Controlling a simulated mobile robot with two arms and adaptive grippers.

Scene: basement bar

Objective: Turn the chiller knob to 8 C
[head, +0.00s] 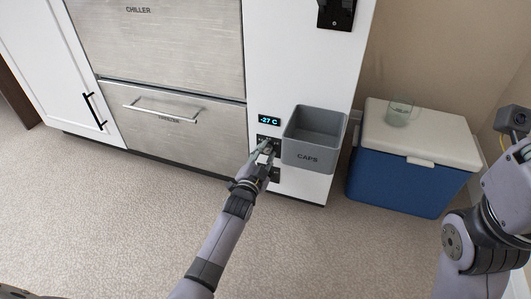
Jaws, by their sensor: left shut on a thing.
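The chiller drawer (165,50) is a brushed-metal front marked CHILLER, above a second drawer front (200,140) whose label is partly hidden by its handle. On the white panel to the right, a small display (268,120) reads -27 C. Dark controls (262,138) sit below it, with lettering too small and covered to read. My left gripper (265,152) is at these controls, shut on a knob that its fingers mostly hide. I cannot tell the knob's label or pointer setting. My right arm shows at the right edge, but its fingers are not visible.
A grey open bin (312,153) marked CAPS juts from the panel just right of my left gripper. A blue cooler with a white lid (425,130) stands further right, with a glass (399,111) on it. The carpet (330,255) in front is clear.

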